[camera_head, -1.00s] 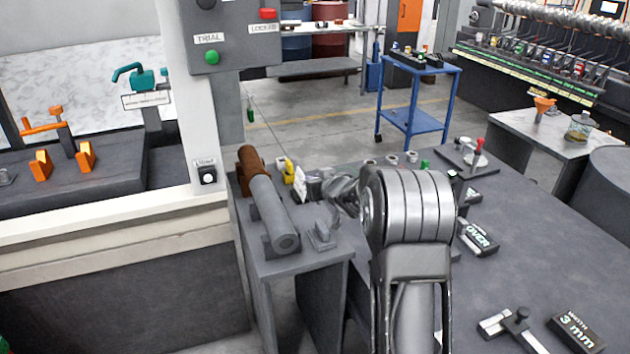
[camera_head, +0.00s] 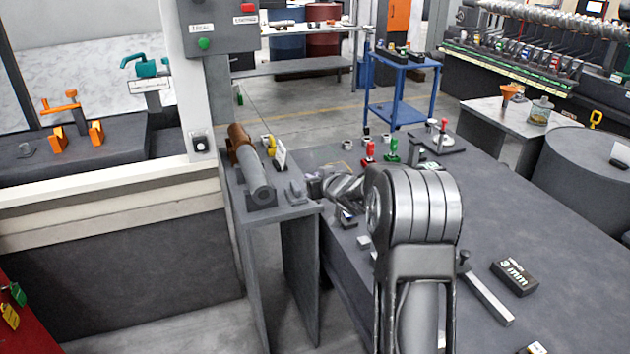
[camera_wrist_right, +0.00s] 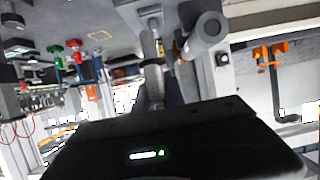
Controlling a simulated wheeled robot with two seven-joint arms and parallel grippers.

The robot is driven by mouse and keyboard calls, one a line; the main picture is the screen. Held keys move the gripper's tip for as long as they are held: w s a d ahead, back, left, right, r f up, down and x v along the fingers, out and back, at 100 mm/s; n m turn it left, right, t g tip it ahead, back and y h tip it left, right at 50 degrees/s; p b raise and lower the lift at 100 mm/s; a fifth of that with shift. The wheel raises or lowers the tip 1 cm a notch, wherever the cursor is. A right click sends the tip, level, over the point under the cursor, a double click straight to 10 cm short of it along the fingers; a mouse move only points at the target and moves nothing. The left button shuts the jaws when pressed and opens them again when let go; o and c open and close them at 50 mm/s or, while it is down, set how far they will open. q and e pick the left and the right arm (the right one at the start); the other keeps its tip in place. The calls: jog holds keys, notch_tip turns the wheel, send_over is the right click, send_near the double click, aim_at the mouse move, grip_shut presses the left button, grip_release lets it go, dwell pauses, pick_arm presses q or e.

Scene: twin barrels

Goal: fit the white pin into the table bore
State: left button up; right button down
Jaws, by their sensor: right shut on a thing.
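My right arm rises from the bottom of the head view and bends away. Its gripper (camera_head: 313,186) is at the far end, partly behind the arm, at the table's left edge near the side bench. In the right wrist view, the gripper (camera_wrist_right: 153,66) is shut on a slim pale pin (camera_wrist_right: 150,44), seemingly the white pin. The pin's ends are hard to make out. The table (camera_head: 455,225) fills the right of the head view. I cannot pick out its bore for certain. My left gripper is not in view.
A grey cylinder (camera_head: 255,178) lies on the side bench by a white card (camera_head: 281,154). Red (camera_head: 370,152) and green (camera_head: 392,151) upright pieces stand on the table. A "3 mm" block (camera_head: 513,278) and a bar (camera_head: 487,296) lie nearer. A blue cart (camera_head: 400,85) stands behind.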

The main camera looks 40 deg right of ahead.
jog(key=s+a+f+n+y, duration=0.1)
jog(key=a+f, duration=0.1)
jog(key=a, duration=0.9)
jog(key=s+a+f+n+y, duration=0.1)
jog(key=s+a+f, duration=0.1)
jog(key=a, duration=1)
jog(key=s+a+f+n+y, duration=0.1)
jog(key=a+f, duration=0.1)
jog(key=a, duration=0.9)
jog(key=shift+s+a+t+y, duration=0.3)
jog(key=shift+s+y, duration=0.1)
